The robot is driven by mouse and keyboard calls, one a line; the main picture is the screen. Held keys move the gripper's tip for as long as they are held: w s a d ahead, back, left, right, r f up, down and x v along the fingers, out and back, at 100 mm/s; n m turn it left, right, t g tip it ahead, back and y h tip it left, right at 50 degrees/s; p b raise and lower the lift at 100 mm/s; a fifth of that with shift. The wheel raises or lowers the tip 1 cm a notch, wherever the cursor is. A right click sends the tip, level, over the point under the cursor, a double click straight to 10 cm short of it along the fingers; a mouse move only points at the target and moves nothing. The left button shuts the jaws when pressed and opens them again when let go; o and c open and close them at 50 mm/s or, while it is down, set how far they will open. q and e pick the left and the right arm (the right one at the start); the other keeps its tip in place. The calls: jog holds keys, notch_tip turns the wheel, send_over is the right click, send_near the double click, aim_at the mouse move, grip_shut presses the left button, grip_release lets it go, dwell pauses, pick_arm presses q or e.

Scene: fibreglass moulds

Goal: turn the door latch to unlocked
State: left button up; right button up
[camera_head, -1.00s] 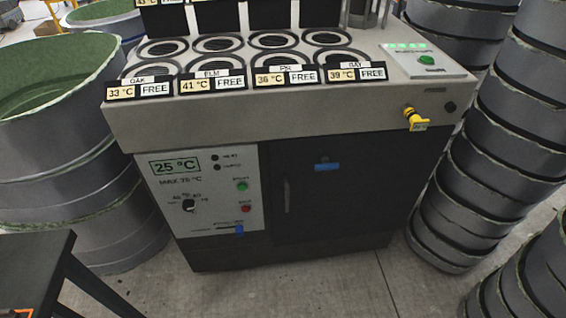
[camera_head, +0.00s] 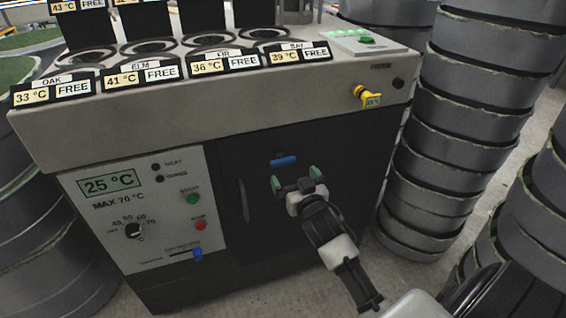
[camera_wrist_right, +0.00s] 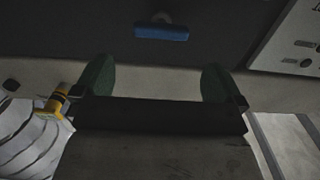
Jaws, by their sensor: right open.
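The door latch (camera_head: 284,160) is a short blue bar lying level on the black door (camera_head: 240,165) of the machine. It also shows at the top of the right wrist view (camera_wrist_right: 161,33), level and with a round grey hub partly behind it. My right gripper (camera_head: 296,180) is in front of the door, just below the latch in the head view. Its two green-padded fingers are apart with nothing between them. In the right wrist view the fingers (camera_wrist_right: 158,82) are short of the latch and do not touch it. My left gripper is not in view.
A control panel (camera_head: 150,212) with dial, buttons and a blue slider is left of the door. A dark upright door handle (camera_head: 244,200) is at its left. A yellow tap (camera_head: 368,95) juts out above right. Stacked grey moulds (camera_head: 450,130) stand close on the right.

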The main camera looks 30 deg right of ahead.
aim_at(284, 162)
jog(key=x, duration=0.7)
jog(key=shift+w+f+b, duration=0.1)
jog(key=shift+w+b, duration=0.2)
jog(key=shift+b, duration=0.05)
jog(key=shift+w+d, duration=0.15)
jog(key=shift+w, duration=0.45)
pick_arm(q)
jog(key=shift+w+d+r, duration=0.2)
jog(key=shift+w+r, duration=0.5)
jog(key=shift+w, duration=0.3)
pick_arm(e)
jog(key=c, duration=0.8)
